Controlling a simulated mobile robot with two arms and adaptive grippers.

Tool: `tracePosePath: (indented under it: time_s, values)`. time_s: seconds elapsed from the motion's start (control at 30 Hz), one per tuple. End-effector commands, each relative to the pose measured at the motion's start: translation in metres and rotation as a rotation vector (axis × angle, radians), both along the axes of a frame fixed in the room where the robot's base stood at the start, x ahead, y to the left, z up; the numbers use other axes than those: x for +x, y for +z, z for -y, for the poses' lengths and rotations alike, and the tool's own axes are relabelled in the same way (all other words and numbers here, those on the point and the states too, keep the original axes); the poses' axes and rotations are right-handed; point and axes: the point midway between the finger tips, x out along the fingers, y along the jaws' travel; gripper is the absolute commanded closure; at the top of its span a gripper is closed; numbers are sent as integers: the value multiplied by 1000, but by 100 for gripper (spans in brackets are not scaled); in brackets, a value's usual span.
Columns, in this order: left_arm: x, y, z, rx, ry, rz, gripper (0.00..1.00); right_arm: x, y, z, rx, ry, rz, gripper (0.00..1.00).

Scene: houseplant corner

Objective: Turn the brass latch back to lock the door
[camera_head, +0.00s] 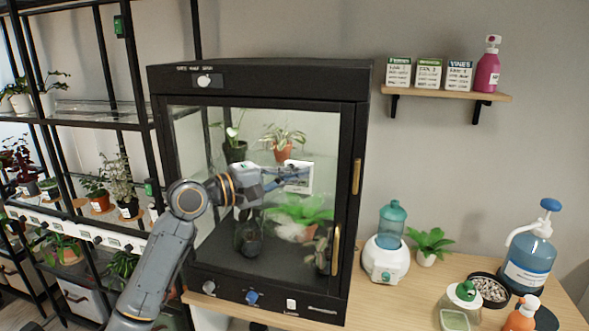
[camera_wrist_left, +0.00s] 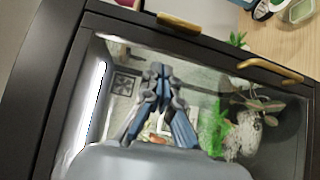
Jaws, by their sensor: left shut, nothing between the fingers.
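The black plant cabinet (camera_head: 262,78) has a glass door whose frame (camera_head: 347,130) looks closed against the body. The brass latch (camera_head: 356,177) stands upright on the right-hand frame; it also shows at the top of the left wrist view (camera_wrist_left: 180,21). A longer brass handle (camera_head: 336,250) sits lower on the door and shows right of the latch in the wrist view (camera_wrist_left: 270,70). My left gripper (camera_head: 303,178) is shut and empty in front of the glass, left of the latch and apart from it. Its fingers (camera_wrist_left: 159,70) show in the wrist view. My right gripper is out of view.
Several potted plants are behind the glass. A wooden table (camera_head: 400,300) at right holds a humidifier (camera_head: 388,245), a small plant (camera_head: 428,245) and a blue pump bottle (camera_head: 530,260). A wall shelf (camera_head: 440,91) is above. A black plant rack (camera_head: 105,60) stands left.

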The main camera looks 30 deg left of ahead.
Motion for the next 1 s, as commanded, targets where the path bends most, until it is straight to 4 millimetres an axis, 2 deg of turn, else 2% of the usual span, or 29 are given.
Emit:
tracePosePath:
  time_s: [0.03, 0.3, 0.4, 0.6, 1.0]
  values:
    - [10, 6, 7, -4, -3, 1, 100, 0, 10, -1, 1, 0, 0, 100]
    - [58, 6, 35, -1, -3, 0, 100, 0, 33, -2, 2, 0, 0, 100]
    - [61, 4, 51, -1, -3, 0, 100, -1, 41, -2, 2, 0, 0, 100]
    - [65, 1, 67, 0, -1, -1, 100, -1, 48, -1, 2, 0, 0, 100]
    - [66, 0, 69, 1, 0, 0, 100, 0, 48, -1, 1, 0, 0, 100]
